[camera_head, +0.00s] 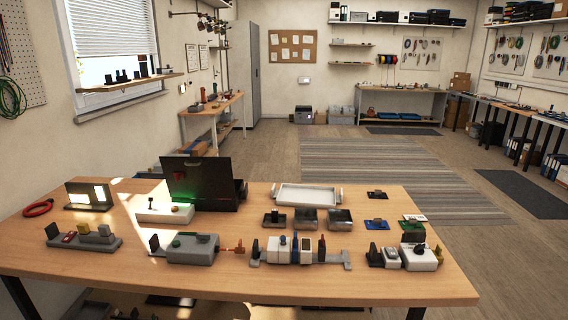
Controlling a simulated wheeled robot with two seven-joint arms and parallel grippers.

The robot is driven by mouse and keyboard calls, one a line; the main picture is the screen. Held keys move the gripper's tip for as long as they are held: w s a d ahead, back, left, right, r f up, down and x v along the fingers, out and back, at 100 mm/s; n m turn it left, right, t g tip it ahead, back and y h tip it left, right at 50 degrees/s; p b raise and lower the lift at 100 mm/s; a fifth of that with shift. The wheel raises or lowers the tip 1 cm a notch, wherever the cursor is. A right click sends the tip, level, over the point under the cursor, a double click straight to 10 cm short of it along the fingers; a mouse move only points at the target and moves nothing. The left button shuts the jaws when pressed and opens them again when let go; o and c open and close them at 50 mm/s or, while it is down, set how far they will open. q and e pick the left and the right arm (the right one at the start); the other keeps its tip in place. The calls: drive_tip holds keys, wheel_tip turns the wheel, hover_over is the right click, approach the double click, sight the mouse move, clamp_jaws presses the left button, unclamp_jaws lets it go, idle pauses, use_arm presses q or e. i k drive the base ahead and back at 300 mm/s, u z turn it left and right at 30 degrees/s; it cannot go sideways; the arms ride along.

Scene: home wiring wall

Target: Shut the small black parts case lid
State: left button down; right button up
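A black case (215,205) stands towards the back left of the wooden table. Its black lid (212,173) stands up, open, with a small red mark or part near its upper left. The inside of the case is mostly hidden from this view. A white block with a green glowing spot (165,213) sits in front of the case at its left and overlaps its lower part. Neither of my grippers shows in the head view.
The wooden table (330,289) holds several devices along its front. A white tray (292,200) and small dark metal bins (306,218) lie right of the case. A red ring (38,208) lies at the left edge. The table's front strip is clear.

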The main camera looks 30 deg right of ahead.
sight(211, 176)
drive_tip(key=z, duration=0.85)
drive_tip(key=i, duration=0.4)
